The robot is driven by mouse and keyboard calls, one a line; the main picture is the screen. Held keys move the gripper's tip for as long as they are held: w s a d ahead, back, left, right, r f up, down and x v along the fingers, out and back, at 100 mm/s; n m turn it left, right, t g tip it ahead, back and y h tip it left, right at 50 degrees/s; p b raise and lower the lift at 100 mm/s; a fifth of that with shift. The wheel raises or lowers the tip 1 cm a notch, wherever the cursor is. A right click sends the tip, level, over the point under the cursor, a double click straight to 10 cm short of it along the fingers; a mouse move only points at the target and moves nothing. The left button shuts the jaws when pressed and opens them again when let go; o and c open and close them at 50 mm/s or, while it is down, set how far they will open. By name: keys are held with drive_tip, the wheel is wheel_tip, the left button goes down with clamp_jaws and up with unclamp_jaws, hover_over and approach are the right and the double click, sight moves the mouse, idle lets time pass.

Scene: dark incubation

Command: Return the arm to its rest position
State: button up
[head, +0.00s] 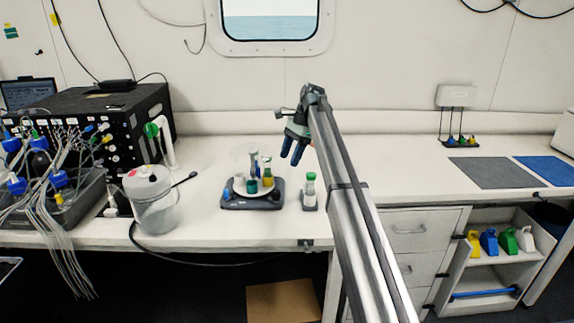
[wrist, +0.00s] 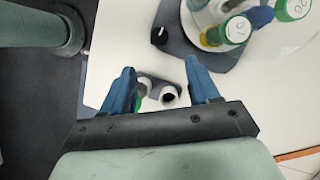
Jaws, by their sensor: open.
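My gripper (head: 293,150) is above the bench in the head view, at the end of my long arm. Its two blue fingers point down, apart and empty. In the wrist view my gripper (wrist: 160,88) shows both fingers spread, with a gap between them. Beyond that gap, on the bench, lies a small dark holder with a white-and-black round part and a bit of green. In the head view a green-capped vial (head: 311,182) stands in a small holder (head: 310,203) below and right of the gripper. Nothing is held.
A dark device (head: 235,202) with several vials stands left of the holder. A clear jar (head: 153,205) and a black tubed unit (head: 95,130) are further left. Grey (head: 492,172) and blue (head: 550,169) mats lie right. An open shelf (head: 490,275) is below. The bench behind is clear.

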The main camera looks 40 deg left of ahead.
drive_tip(key=shift+w+r, duration=0.1)
drive_tip(key=shift+r, duration=0.2)
idle(0.4)
